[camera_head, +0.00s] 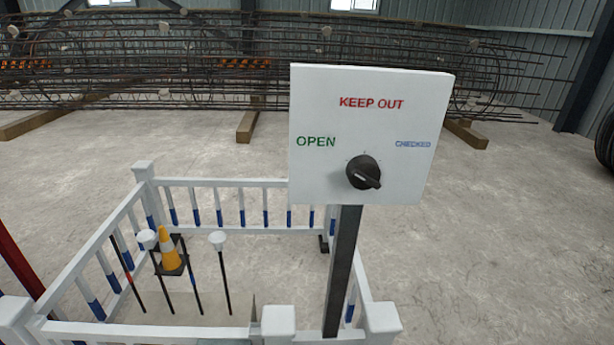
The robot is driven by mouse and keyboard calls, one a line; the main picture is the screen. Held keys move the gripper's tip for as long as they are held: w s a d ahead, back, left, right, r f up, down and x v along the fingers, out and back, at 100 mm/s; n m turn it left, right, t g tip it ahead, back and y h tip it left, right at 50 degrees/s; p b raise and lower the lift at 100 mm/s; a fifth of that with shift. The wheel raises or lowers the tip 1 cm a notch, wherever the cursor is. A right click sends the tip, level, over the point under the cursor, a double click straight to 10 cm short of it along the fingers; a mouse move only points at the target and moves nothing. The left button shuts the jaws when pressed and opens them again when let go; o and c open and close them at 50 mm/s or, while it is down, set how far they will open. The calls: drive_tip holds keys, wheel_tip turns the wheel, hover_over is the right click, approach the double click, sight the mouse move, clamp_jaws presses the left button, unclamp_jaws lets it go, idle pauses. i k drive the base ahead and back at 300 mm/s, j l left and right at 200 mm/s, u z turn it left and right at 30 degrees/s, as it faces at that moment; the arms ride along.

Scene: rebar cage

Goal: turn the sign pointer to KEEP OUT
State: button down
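A white square sign board (320,178) stands on a dark post (342,270) right of the picture's middle. It reads KEEP OUT in red (371,103) at the top, OPEN in green (316,142) at the left and CHECKED in blue (413,144) at the right. The black round pointer knob (364,172) sits below the words. Its raised bar slants from upper left to lower right, with a pale mark on it. I cannot tell for sure which end is the pointer; the bar does not line up with KEEP OUT. My gripper is not clearly in view, and nothing touches the knob.
A low white fence (230,182) with blue-banded bars surrounds an orange cone (170,252) and several thin capped rods (225,275), below and left of the board. A long rebar cage (150,60) lies behind on timber blocks (250,120). The floor at right is clear.

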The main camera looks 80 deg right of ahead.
sight(363, 171)
drive_tip(key=z, duration=2.15)
drive_tip(key=k+l+u, duration=0.1)
drive_tip(key=k+l, duration=0.05)
drive_tip(key=k, duration=0.1)
